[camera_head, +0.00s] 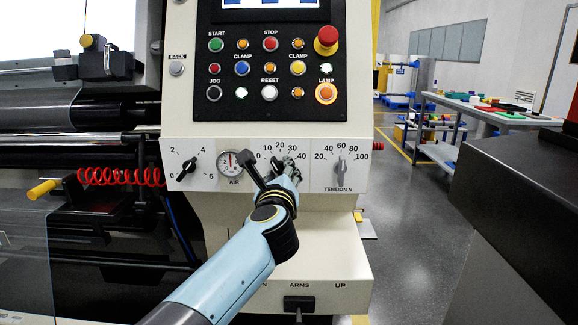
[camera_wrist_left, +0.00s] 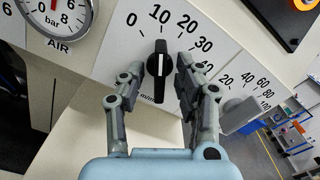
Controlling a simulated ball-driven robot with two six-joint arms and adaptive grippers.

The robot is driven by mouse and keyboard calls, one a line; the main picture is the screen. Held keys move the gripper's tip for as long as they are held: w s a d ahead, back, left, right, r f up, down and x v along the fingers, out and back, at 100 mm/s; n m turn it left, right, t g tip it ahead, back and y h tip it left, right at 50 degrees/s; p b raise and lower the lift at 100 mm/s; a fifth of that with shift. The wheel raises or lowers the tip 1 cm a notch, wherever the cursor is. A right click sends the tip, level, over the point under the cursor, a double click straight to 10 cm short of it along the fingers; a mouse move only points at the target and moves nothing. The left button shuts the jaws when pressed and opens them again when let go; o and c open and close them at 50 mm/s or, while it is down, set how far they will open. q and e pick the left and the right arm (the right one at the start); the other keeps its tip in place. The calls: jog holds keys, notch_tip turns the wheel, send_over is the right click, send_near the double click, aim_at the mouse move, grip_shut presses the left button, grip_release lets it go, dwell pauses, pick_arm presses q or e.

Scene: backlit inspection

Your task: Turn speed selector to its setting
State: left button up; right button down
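The speed selector is a black knob (camera_wrist_left: 158,72) with a white pointer line, on a white dial plate marked 0, 10, 20, 30, 40 and "m/min". In the left wrist view its pointer aims up, near the 10. My left gripper (camera_wrist_left: 159,75) is open, with one finger on each side of the knob. A gap shows at the left finger; whether the right finger touches the knob I cannot tell. In the head view my left gripper (camera_head: 268,161) is in front of the same dial and hides much of the knob. My right gripper is not in view.
A tension knob (camera_head: 340,174) sits to the right, an air gauge (camera_head: 229,163) and another black knob (camera_head: 187,168) to the left. Above is a black button panel (camera_head: 270,74) with a red emergency button (camera_head: 326,40). A red coiled hose (camera_head: 120,177) hangs at left.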

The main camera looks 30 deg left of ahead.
pick_arm(q)
jog(key=shift+w, duration=0.1)
jog(key=shift+r, duration=0.1)
jog(key=shift+c, duration=1.7)
grip_shut()
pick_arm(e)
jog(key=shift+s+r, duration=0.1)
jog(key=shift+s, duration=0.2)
